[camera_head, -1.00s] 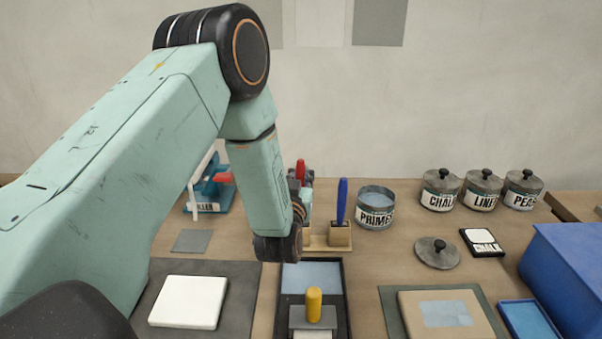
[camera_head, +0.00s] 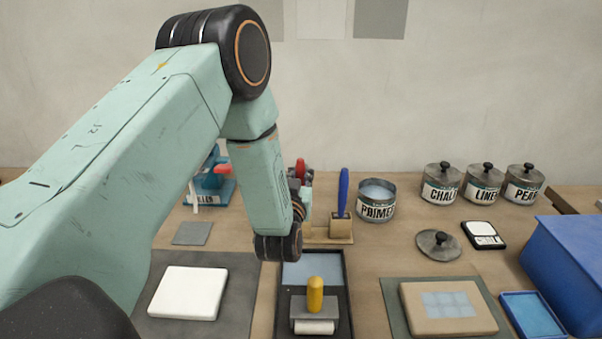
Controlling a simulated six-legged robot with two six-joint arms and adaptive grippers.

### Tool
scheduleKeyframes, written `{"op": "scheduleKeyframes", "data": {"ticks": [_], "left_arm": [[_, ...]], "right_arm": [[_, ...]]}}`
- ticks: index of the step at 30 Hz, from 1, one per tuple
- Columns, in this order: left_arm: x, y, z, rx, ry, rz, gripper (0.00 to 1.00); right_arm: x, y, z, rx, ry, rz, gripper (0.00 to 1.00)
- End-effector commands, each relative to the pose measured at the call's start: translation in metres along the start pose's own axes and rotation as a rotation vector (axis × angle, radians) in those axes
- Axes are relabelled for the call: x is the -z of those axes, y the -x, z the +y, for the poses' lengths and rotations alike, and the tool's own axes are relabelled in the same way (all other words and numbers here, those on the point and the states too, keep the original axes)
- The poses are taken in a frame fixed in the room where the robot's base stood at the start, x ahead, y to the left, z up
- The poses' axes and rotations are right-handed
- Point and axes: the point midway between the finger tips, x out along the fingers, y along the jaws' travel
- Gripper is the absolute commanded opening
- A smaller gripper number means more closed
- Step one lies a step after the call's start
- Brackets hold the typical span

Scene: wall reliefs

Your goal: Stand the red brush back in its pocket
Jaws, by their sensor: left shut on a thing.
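The red brush (camera_head: 300,167) shows only as a red end above my left gripper (camera_head: 303,188), which is shut on it. The rest of the brush is hidden behind my wrist. The wooden brush holder (camera_head: 340,229) stands just right of the gripper. A blue brush (camera_head: 343,190) stands in its right pocket, leaning slightly. The holder's left part is partly covered by my arm, and I cannot tell whether the red brush touches it. My right gripper is not in view.
A primer tin (camera_head: 376,203) stands close right of the holder. A black tray (camera_head: 345,300) with a yellow-handled roller (camera_head: 315,296) lies in front. Lidded jars (camera_head: 440,187) stand at the back right, with a blue box (camera_head: 570,265) nearer. A teal item (camera_head: 215,185) stands behind my arm.

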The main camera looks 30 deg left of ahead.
Motion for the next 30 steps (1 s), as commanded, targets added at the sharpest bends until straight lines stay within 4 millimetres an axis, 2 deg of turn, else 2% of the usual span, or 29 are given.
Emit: {"op": "scheduleKeyframes", "data": {"ticks": [30], "left_arm": [[-0.022,0.001,0.0,0.0,0.0,0.001,0.0]], "right_arm": [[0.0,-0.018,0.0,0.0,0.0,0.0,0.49]]}}
